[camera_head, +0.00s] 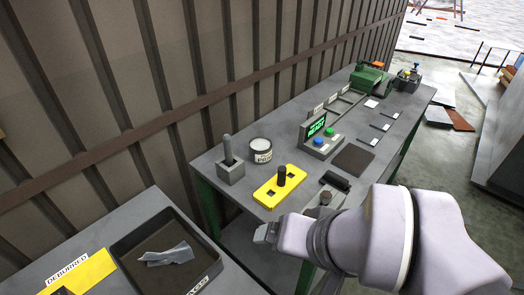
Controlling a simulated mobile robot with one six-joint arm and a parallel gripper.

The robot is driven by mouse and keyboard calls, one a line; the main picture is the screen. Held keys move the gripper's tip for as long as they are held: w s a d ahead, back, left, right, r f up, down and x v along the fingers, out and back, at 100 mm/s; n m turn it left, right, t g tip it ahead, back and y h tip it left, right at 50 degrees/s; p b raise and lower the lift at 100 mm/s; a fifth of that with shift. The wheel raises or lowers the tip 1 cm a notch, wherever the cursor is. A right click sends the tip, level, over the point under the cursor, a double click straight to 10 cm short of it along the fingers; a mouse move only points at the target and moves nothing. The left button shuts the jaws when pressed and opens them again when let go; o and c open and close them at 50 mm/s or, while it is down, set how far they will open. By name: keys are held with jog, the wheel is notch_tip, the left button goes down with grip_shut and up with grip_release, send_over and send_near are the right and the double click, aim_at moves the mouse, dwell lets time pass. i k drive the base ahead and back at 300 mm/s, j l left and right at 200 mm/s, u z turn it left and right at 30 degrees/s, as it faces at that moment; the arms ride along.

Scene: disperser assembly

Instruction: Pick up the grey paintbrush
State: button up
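A grey, upright, rounded rod (228,148) stands in a square grey holder (231,173) at the near left corner of the grey workbench. It may be the grey paintbrush; its lower end is hidden in the holder, and no bristles show. A white labelled pot (260,156) stands just right of it. My gripper (266,233) is at lower centre, in front of the bench's near edge, to the right of and nearer than the holder, apart from it. Its fingers are small and seen end-on, so their opening is unclear. I see nothing held.
A yellow block (272,194) with a dark peg lies near the bench edge. Behind it are a button box with a green screen (316,129), a dark pad (352,159) and a green machine (368,78). A black tray (144,262) holds a grey piece. A corrugated wall backs the bench.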

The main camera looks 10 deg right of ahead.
aim_at(228, 146)
jog(key=i+l, duration=0.15)
jog(key=l, duration=0.2)
jog(key=i+l, duration=0.2)
jog(key=l, duration=0.15)
jog(key=i+l, duration=0.15)
jog(key=l, duration=0.15)
jog(key=i+l+z, duration=0.1)
jog(key=l, duration=0.25)
jog(key=i, duration=0.05)
